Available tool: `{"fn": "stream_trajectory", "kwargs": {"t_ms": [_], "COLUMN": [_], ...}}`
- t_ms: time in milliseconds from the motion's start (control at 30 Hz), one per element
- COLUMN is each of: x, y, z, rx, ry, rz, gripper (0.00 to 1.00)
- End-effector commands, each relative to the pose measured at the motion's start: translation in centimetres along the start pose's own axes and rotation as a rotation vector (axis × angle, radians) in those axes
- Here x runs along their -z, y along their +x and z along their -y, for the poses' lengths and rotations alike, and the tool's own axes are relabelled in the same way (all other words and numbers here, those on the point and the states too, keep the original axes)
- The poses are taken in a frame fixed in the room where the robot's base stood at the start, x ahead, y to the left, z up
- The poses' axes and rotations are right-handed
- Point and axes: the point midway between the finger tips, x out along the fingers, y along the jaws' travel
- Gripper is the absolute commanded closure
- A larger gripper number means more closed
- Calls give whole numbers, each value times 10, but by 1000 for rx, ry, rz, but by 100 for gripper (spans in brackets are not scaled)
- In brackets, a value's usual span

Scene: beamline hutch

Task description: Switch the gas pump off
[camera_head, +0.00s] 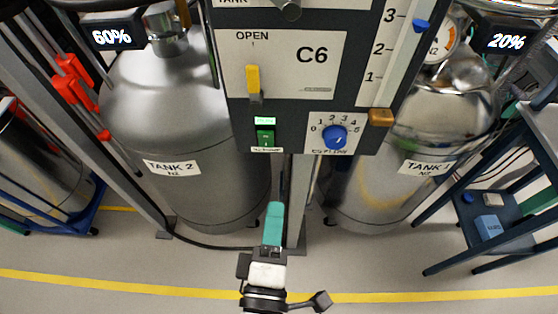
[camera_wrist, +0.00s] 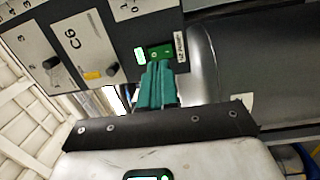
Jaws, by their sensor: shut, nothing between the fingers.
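The control panel (camera_head: 300,128) hangs between two tanks. At its lower left is a green rocker switch (camera_head: 264,138) with a lit green indicator (camera_head: 265,121) above it and a small label below, hard to read. My gripper (camera_head: 275,207) has teal fingers, shut and empty, pointing up below the panel, apart from the switch in the head view. In the wrist view the shut fingertips (camera_wrist: 157,66) point at the green switch (camera_wrist: 161,51) and overlap its near edge; I cannot tell whether they touch. The indicator (camera_wrist: 139,55) is lit there too.
Right of the switch are a blue flow knob (camera_head: 335,137) and an orange-brown slider block (camera_head: 381,117). A yellow lever (camera_head: 253,80) sits above. Tank 2 (camera_head: 180,110) and another tank (camera_head: 410,190) flank the panel. A dark shelf (camera_head: 500,243) stands right. The floor in front is clear.

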Motion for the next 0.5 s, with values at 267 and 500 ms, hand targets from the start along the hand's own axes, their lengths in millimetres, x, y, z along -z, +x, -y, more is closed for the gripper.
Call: {"fn": "stream_trajectory", "kwargs": {"t_ms": [267,500], "x": [30,30], "y": [-17,-17], "z": [-7,-7], "rx": [-68,-67], "ry": [-51,-50], "rz": [-88,-85], "gripper": [100,100]}}
